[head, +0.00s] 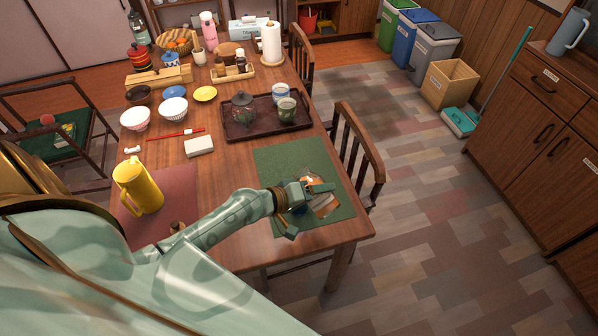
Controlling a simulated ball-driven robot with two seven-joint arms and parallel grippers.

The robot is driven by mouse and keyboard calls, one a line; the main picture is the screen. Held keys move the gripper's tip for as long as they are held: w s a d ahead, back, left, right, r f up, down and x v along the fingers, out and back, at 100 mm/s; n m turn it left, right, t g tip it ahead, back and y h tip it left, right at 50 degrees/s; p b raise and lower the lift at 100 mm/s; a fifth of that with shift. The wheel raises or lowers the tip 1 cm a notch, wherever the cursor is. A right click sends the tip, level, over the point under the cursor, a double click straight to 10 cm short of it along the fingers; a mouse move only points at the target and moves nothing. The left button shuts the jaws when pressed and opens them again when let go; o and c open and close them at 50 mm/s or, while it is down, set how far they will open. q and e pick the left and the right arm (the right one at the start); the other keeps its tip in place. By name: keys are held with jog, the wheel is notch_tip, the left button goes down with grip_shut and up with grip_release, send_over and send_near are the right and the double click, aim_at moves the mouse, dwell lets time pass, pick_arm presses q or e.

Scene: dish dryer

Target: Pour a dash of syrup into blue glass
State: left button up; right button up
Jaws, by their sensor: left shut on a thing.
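My left gripper (314,189) is over the green placemat (285,158) at the near right end of the table. It is shut on a small clear vessel with amber in it (325,205), partly hidden by the fingers. The vessel looks tilted, and I cannot tell whether it is the syrup. I cannot make out a blue glass; my arm hides part of the table. My right gripper is not in view.
A yellow jug (138,187) stands on a red placemat (178,192) at the left. A dark tray (250,132) holds a teapot (243,108) and cups. Bowls and a white box (199,146) stand behind. A chair (360,150) is at the table's right side.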

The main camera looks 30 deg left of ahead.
pick_arm(q)
jog(key=shift+f+n+h+b, duration=0.15)
jog(key=shift+n+h+b, duration=0.45)
jog(key=shift+b, duration=0.35)
dwell(2.0)
